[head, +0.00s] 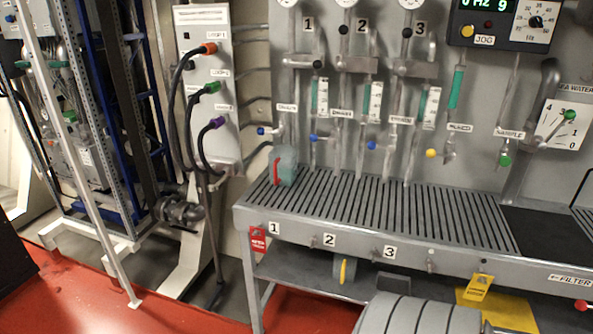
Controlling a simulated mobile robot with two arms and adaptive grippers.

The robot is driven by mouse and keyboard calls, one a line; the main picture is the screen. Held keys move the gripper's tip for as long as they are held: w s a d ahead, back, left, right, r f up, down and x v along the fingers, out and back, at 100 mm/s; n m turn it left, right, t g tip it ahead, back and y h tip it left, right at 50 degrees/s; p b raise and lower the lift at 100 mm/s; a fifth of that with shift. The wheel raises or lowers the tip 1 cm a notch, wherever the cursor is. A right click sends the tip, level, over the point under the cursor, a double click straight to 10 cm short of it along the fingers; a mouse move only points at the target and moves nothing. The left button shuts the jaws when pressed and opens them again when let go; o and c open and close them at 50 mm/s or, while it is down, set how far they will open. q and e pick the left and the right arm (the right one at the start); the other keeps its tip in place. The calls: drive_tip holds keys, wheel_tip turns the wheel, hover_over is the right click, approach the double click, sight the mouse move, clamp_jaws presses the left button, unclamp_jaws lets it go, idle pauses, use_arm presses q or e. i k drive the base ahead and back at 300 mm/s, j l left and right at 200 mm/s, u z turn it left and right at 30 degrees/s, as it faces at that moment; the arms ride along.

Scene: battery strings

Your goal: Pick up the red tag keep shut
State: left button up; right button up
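A small red tag (258,241) with white lettering hangs at the left front corner of the grey slatted bench (244,209), just left of the label 1. Its lettering is too small to read surely. Neither of my grippers shows in the head view, so I cannot see what they hold.
A clear jug (288,166) with a red handle and greenish contents stands at the bench's back left. A yellow tag (479,286) hangs from the bench front at right. A cable panel (206,90) stands left of the bench. Red floor (170,308) shows at lower left.

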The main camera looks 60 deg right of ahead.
sight(258, 243)
drive_tip(key=z, duration=1.55)
